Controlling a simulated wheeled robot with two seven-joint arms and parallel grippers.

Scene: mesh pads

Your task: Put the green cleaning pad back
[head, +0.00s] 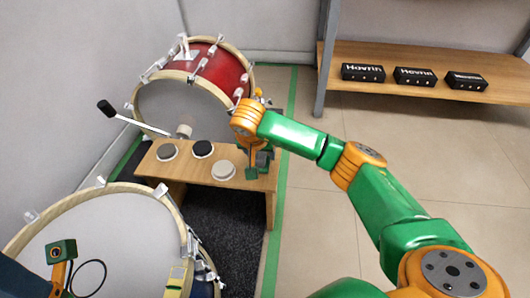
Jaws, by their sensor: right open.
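A small wooden bench (190,171) stands between two drums. On its top lie a grey round pad (167,151), a black round pad (202,149) and a pale round pad (223,170). I cannot pick out a green pad; my right gripper hides part of the bench's right end. My right gripper (257,168) points down over that end, right of the pale pad, open. I cannot tell whether it touches anything there.
A red bass drum (218,72) stands behind the bench. A large drum (110,240) fills the front left. A beater stick (135,120) reaches over the bench's left. A wooden shelf (420,85) with several black boxes stands back right. The tiled floor at right is clear.

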